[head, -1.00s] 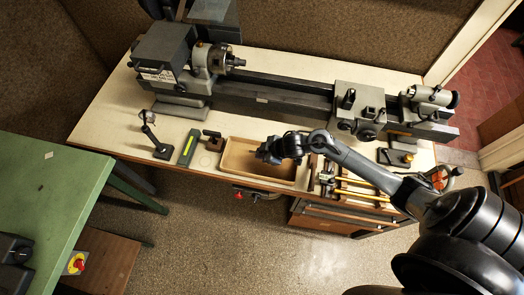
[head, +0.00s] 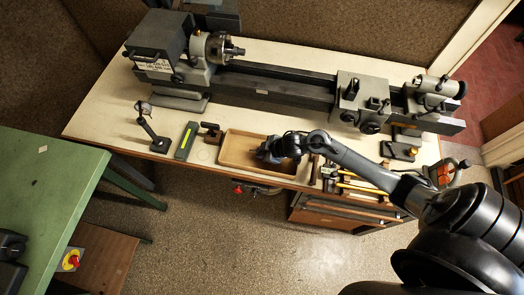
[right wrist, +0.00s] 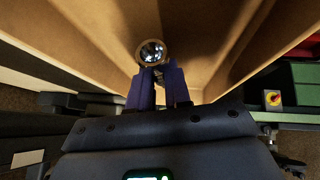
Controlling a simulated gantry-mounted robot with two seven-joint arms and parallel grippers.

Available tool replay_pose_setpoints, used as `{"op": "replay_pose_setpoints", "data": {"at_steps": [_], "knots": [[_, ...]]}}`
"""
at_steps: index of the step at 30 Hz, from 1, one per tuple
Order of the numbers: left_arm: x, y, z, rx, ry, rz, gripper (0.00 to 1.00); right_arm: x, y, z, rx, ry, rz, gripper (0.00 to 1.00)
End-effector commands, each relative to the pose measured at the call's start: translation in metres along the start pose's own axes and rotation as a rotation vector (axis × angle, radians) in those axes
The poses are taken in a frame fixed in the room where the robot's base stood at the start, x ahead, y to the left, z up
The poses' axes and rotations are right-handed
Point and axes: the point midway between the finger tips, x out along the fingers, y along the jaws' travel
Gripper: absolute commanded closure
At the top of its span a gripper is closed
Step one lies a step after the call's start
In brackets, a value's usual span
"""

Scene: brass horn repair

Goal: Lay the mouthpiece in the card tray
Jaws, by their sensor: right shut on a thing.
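The card tray (head: 237,150) is a shallow tan open box on the pale bench, in front of the lathe. My right gripper (head: 268,152) is over its right part, pointing down. In the right wrist view my right gripper (right wrist: 157,80) has its blue fingers shut on the mouthpiece (right wrist: 151,53), whose round shiny end with a brass-coloured rim faces the camera. Tan tray walls and floor (right wrist: 215,35) surround it there. I cannot tell whether the mouthpiece touches the tray floor. The head view does not show the mouthpiece clearly. My left gripper is not in view.
A grey lathe (head: 290,85) runs along the back of the bench. Left of the tray are a dark block (head: 211,133), a green-marked bar (head: 186,141) and a small jointed stand (head: 152,130). Yellow-handled tools (head: 360,187) lie to the right. A green table (head: 40,190) stands at left.

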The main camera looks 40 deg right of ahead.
Motion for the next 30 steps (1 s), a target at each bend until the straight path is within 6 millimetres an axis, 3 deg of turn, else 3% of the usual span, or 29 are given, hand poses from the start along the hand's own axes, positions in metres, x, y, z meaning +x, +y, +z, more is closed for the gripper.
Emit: {"op": "replay_pose_setpoints", "data": {"at_steps": [20, 21, 24, 26, 30], "knots": [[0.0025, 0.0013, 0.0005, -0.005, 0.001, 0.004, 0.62, 0.0051, -0.001, 0.0033, 0.001, 0.001, 0.001, 1.0], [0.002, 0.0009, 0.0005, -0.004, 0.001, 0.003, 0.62, 0.0044, -0.0007, 0.0027, 0.001, 0.001, 0.001, 0.76], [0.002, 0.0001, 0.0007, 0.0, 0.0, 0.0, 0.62, 0.0044, -0.001, 0.0029, 0.001, 0.0, 0.0, 0.61], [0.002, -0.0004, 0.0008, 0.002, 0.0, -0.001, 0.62, 0.0045, -0.0013, 0.003, 0.001, 0.0, 0.0, 0.52], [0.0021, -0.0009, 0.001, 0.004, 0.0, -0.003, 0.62, 0.0047, -0.0019, 0.0036, 0.0, -0.001, -0.002, 0.52]]}}
